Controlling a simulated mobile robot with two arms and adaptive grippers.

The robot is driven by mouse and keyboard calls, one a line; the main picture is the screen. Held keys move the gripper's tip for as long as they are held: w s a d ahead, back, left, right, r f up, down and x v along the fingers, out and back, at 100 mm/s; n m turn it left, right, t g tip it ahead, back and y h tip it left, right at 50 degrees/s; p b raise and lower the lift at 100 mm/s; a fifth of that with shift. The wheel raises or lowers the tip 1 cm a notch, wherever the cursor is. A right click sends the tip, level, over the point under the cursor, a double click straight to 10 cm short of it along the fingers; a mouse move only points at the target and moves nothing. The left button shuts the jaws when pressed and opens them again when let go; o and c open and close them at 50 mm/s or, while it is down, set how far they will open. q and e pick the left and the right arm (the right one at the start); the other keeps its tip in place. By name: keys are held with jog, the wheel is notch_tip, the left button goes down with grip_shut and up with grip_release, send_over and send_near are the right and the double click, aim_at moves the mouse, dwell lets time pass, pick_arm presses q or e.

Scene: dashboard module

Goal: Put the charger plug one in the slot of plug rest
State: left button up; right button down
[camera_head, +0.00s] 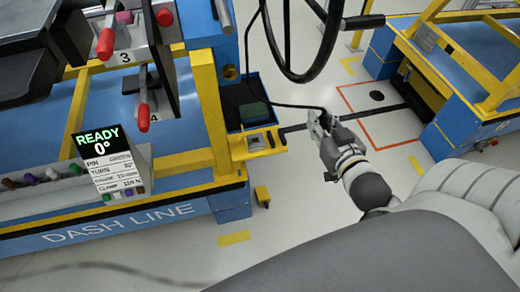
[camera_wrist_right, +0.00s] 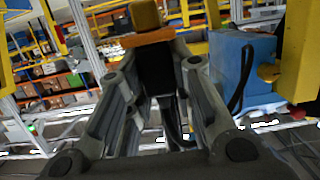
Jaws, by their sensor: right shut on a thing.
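My right gripper (camera_head: 318,122) is shut on the charger plug (camera_head: 328,117), a dark body with a black cable. In the right wrist view the dark plug body (camera_wrist_right: 156,70), with an orange collar and yellow end, sits between the fingers of the gripper (camera_wrist_right: 158,58). What looks like the plug rest, a small grey plate with dark slots (camera_head: 258,141), is on a yellow ledge left of the gripper, at the bench corner. The plug is apart from it, to its right. The slot's inside cannot be made out. My left gripper is not in view.
The black cable (camera_head: 290,106) runs from the plug left and up past a steering wheel (camera_head: 286,60). A blue and yellow bench (camera_head: 150,215) with a READY display (camera_head: 98,142) stands left. Another blue bench (camera_head: 462,125) stands right. Open floor lies between.

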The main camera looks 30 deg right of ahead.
jog(key=shift+w+f, duration=0.15)
jog(key=shift+f, duration=0.15)
jog(key=w+a+f+b, duration=0.1)
jog(key=w+f, duration=0.3)
jog(key=w+a+f+b, duration=0.1)
jog(key=w+f+b, duration=0.1)
jog(key=w+f, duration=0.2)
jog(key=w+a+f+b, duration=0.1)
jog(key=w+f+b, duration=0.1)
jog(key=w+f, duration=0.2)
jog(key=shift+w+f, duration=0.3)
jog(key=shift+w, duration=0.25)
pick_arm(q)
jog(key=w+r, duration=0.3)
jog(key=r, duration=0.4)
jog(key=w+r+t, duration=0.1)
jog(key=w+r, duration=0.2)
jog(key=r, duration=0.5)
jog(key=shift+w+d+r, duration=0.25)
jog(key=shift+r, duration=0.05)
pick_arm(e)
jog(key=shift+f, duration=0.15)
